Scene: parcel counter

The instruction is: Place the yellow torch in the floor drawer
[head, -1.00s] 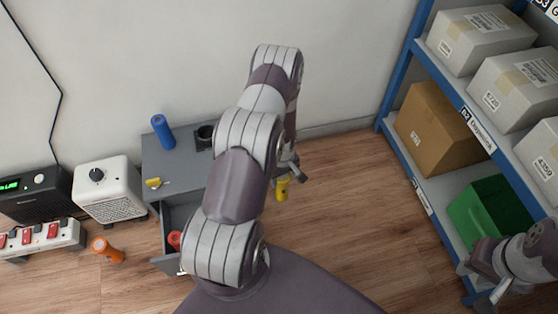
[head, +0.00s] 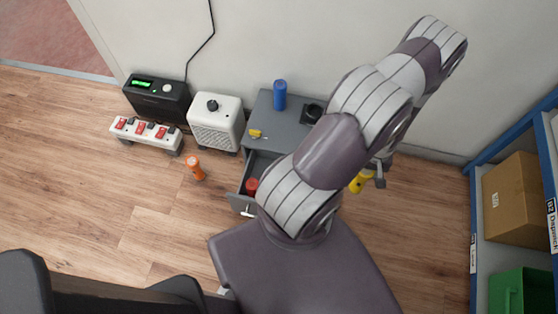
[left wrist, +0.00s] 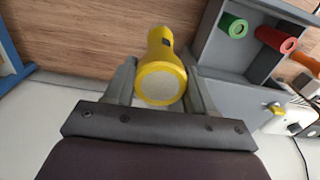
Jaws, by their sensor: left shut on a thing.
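The yellow torch (head: 357,184) is held in my left gripper (head: 377,174), to the right of the grey cabinet in the head view. In the left wrist view the torch (left wrist: 161,80) sits between the two fingers, its round pale end facing the camera. The floor drawer (head: 240,203) is pulled open at the front of the cabinet and a red torch (head: 251,187) lies in it. The left wrist view shows the open drawer (left wrist: 215,62) at upper right, with a green torch (left wrist: 234,26) and the red one inside. The torch is outside the drawer. My right gripper is out of view.
A blue cylinder (head: 280,95), a dark round object (head: 312,113) and a small yellow item (head: 255,134) are on the cabinet top (head: 275,132). An orange torch (head: 196,169) stands on the floor to the left. Shelves (head: 482,222) stand at right. Floor between is clear.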

